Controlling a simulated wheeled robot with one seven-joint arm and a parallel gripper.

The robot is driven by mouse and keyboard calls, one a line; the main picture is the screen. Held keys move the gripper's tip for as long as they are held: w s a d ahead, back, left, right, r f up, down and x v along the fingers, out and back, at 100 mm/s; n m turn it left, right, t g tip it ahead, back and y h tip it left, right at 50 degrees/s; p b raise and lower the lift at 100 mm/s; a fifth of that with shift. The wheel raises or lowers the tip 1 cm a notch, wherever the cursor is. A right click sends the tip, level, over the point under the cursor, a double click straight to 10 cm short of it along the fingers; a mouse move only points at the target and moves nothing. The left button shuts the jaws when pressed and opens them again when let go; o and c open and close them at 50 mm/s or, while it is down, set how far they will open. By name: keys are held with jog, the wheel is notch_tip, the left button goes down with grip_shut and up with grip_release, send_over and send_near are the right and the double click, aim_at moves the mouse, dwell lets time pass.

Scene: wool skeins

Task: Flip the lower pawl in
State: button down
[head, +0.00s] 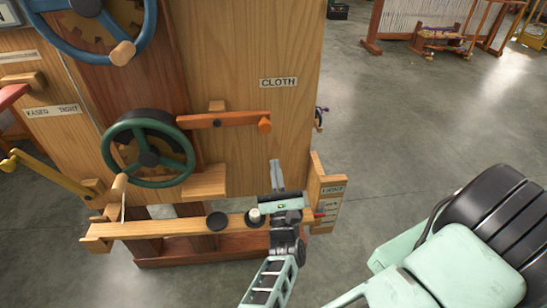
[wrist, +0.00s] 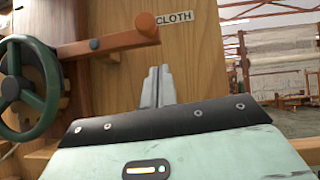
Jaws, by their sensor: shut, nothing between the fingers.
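The lower pawl is an orange wooden bar (head: 228,119) with a round knob at its right end. It lies almost level on the wooden panel, right of the green handwheel (head: 150,150), with its left end by the wheel's upper right. In the wrist view the pawl (wrist: 105,44) slants up to its knob, left of the fingers. My gripper (head: 275,168) is shut and empty, pointing up. It is below and slightly right of the knob, apart from it in the picture. In the wrist view its fingertips (wrist: 157,72) stand together before the panel below the CLOTH label.
A blue handwheel (head: 95,30) sits above on the same panel. A wooden ledge (head: 180,228) with dark round pieces runs below. A small wooden box (head: 325,190) stands at the panel's lower right edge. Open floor lies to the right.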

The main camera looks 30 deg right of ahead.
jog(key=d+b+v, duration=0.1)
jog(key=v, duration=0.5)
jog(key=shift+s+a+f, duration=0.15)
jog(key=shift+s+a, duration=0.1)
jog(key=shift+a, duration=0.1)
jog(key=s+d+m+g+h, duration=0.6)
jog(key=s+m+g+h, duration=0.2)
jog(key=m+g+h, duration=0.45)
jog(key=s+a+r+m+g+y+p, duration=0.1)
jog(key=s+a+m+g+y, duration=0.25)
jog(key=s+m+g, duration=0.6)
jog(key=a+r+m+g+y, duration=0.1)
jog(key=a+r+y, duration=0.2)
jog(key=r+y, duration=0.2)
jog(key=a+r+m+g+y+p, duration=0.1)
jog(key=a+r+y, duration=0.3)
jog(key=r, duration=0.5)
jog(key=a+r+m+g+y+p, duration=0.1)
jog(key=a+r+m+y, duration=0.1)
jog(key=a+r+y, duration=0.2)
notch_tip(320, 180, up, 3)
jog(key=y, duration=0.3)
jog(key=shift+s, duration=0.4)
